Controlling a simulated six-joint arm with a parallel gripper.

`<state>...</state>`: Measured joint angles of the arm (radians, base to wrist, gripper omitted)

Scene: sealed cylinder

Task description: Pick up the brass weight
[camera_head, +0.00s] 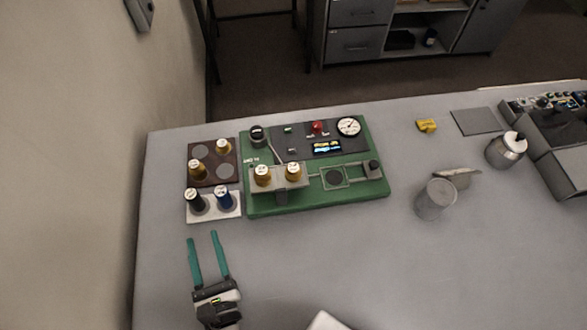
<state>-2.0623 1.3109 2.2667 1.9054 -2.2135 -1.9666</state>
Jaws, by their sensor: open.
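Several brass-coloured cylinders with pale labelled tops are in view, and I cannot tell which one is the brass weight. Two stand on the brown tray: a brass weight (198,169) at its left and another brass cylinder (223,147) at its back right. Two more brass cylinders, left (263,176) and right (293,172), stand upright on the grey platform of the green apparatus. My gripper (201,237) has two long teal fingers, apart and empty. It is over the table in front of the white tray, closer to the camera than all the cylinders.
The brown tray (211,178) has bare round spots. A white tray (231,211) holds a black cylinder (195,201) and a blue cylinder (224,198) between my gripper and the brown tray. The green apparatus (320,198) stands to the right. A grey cylinder (435,199) stands farther right. The front table is mostly clear.

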